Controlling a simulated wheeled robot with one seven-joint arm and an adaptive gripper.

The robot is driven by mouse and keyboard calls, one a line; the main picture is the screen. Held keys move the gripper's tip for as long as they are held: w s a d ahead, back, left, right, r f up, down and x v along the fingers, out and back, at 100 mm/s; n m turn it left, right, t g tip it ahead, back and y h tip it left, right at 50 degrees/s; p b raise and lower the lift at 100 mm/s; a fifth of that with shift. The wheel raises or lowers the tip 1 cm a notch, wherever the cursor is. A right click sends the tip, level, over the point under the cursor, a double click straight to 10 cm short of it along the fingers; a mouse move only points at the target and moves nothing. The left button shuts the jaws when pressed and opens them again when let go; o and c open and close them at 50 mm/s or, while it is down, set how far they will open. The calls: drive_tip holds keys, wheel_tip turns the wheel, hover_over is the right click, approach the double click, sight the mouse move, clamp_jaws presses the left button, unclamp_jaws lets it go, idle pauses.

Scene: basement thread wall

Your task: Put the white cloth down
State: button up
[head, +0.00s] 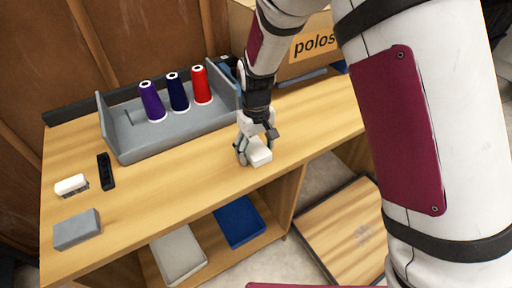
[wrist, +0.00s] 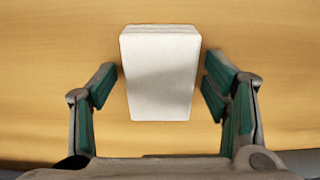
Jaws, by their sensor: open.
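The white cloth (head: 260,154) is a small, folded, block-like piece on the wooden table top, near its front edge. In the wrist view the white cloth (wrist: 160,75) lies between my two fingers, with a gap on each side. My gripper (head: 256,146) is open and stands right over the cloth, pointing down. In the wrist view my gripper (wrist: 160,95) shows both fingers apart, with wood visible between each finger and the cloth.
A grey tray (head: 180,142) holding purple, navy and red thread cones stands behind, to the left. A cardboard box (head: 300,65) marked "polos" is at the back. A black object (head: 106,171), a white item (head: 72,185) and a grey block (head: 77,230) lie at left. Blue (head: 239,221) and grey (head: 178,255) cloths lie on the shelf below.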

sight(256, 148)
drive_tip(key=shift+r, duration=0.1)
wheel_tip(256, 148, up, 12)
drive_tip(key=p, duration=0.1)
idle(0.4)
drive_tip(key=shift+r, duration=0.1)
drive_tip(key=s+d+r+m+t, duration=0.1)
drive_tip(key=s+d+r+m, duration=0.2)
drive_tip(key=s+d+r, duration=0.95)
drive_tip(key=s+d+m, duration=0.2)
drive_tip(key=s+d, duration=0.2)
drive_tip(key=s, duration=0.4)
drive_tip(key=s+d+m+t, duration=0.1)
drive_tip(key=s+d, duration=0.4)
drive_tip(key=s, duration=0.3)
drive_tip(key=shift+s+d+r+m+t, duration=0.2)
drive_tip(key=shift+d+r+m+t, duration=0.1)
drive_tip(key=shift+r+m, duration=0.1)
